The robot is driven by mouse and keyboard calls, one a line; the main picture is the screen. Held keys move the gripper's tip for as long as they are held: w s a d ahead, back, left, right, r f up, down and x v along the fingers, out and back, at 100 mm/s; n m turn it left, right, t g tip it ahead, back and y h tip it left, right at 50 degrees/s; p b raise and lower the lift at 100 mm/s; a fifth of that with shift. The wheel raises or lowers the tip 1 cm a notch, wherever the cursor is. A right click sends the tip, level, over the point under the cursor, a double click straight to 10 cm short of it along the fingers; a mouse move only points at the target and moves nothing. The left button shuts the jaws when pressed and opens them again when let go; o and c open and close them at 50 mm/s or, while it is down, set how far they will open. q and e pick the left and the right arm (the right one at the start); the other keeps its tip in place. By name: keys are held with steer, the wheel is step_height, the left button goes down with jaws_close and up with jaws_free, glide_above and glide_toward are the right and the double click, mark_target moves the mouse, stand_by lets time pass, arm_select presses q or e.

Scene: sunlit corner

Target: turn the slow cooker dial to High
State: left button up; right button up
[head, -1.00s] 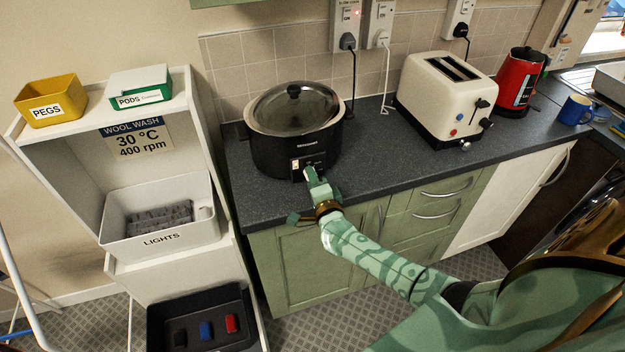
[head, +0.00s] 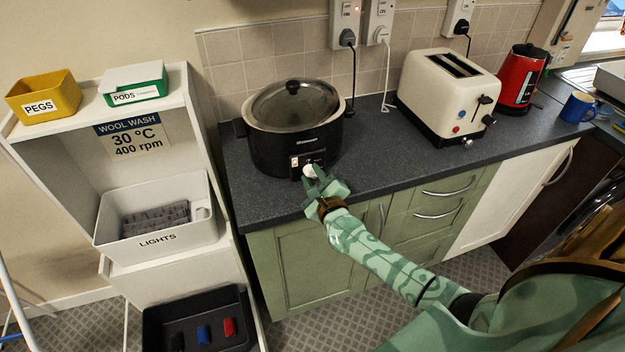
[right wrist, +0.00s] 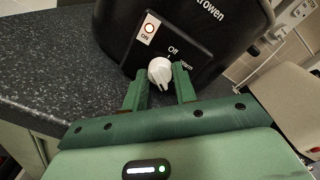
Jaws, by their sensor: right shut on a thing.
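The black slow cooker (head: 268,150) with a glass lid stands on the counter's left part. Its white dial (right wrist: 160,71) is on the front panel, with "Off" printed above it and "Warm" to its upper right. The High mark is not visible. The dial's narrow end points down toward my gripper in the right wrist view. My right gripper (head: 318,176) is at the panel, its green fingers on either side of the dial and shut on it. It also shows in the right wrist view (right wrist: 160,84). My left gripper is not in view.
A lit "ON" switch (right wrist: 149,28) sits beside the dial. A cream toaster (head: 432,105), red kettle (head: 520,80) and blue mug (head: 576,108) stand further right. A white shelf unit (head: 75,165) is left. The counter (head: 375,155) is clear between cooker and toaster.

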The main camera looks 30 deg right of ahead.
steer(key=m+b, duration=0.1)
steer(key=m, duration=0.1)
steer(key=m+b, duration=0.1)
steer(key=m, duration=0.1)
steer(key=shift+f+m, duration=0.2)
steer(key=shift+m, duration=0.2)
steer(key=shift+y, duration=0.3)
steer(key=o, duration=1)
steer(key=shift+r, duration=0.1)
steer(key=shift+c, duration=0.2)
steer(key=shift+s, duration=0.1)
steer(key=s+a, duration=0.3)
steer(key=s, duration=1.3)
steer(key=shift+r, duration=0.25)
